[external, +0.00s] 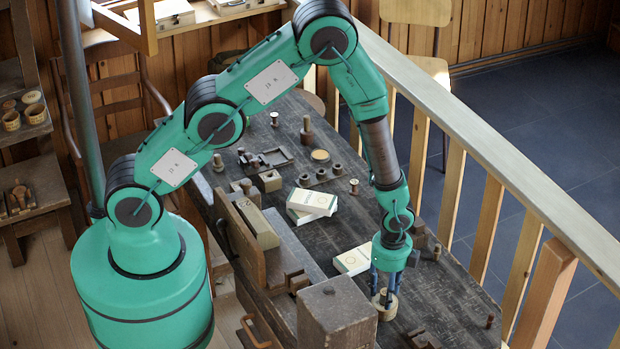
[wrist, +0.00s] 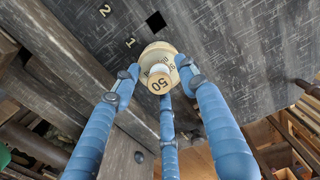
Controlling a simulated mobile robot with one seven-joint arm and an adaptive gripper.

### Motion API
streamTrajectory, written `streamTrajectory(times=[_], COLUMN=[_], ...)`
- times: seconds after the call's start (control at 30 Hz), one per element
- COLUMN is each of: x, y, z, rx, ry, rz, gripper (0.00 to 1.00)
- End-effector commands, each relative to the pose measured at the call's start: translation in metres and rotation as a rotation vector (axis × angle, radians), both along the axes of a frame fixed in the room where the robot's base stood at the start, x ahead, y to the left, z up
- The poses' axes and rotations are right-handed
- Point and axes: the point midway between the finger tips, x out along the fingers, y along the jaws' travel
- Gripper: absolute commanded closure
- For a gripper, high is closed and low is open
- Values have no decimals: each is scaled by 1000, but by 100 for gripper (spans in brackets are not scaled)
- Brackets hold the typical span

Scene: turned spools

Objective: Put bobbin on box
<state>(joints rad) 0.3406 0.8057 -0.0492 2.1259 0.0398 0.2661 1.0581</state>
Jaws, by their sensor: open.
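A pale wooden bobbin (external: 386,305) stands on the dark worktable, right beside a large wooden block. In the wrist view the bobbin (wrist: 158,55) shows its round end marked "50". My gripper (external: 382,286) points down over the bobbin. Its three blue fingers (wrist: 160,80) are open and spread around the bobbin's upper end; I cannot tell whether any finger touches it. A white and green box (external: 352,260) lies flat on the table behind my gripper. Two similar boxes (external: 312,199) lie stacked farther back to the left.
The large wooden block (external: 338,318) is close to the left of my gripper. Spools and small turned parts (external: 353,186) stand farther back. A wooden railing (external: 500,190) runs along the table's right side. Bare tabletop (external: 440,295) lies right of the bobbin.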

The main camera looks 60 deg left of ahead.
Motion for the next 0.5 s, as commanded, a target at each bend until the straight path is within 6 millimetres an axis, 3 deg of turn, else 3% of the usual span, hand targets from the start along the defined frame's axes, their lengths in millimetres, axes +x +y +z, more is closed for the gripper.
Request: streamTrajectory(times=[0.5], x=[1], y=[-1], z=[51], rx=[-1], ry=[-2], rz=[0], gripper=[57])
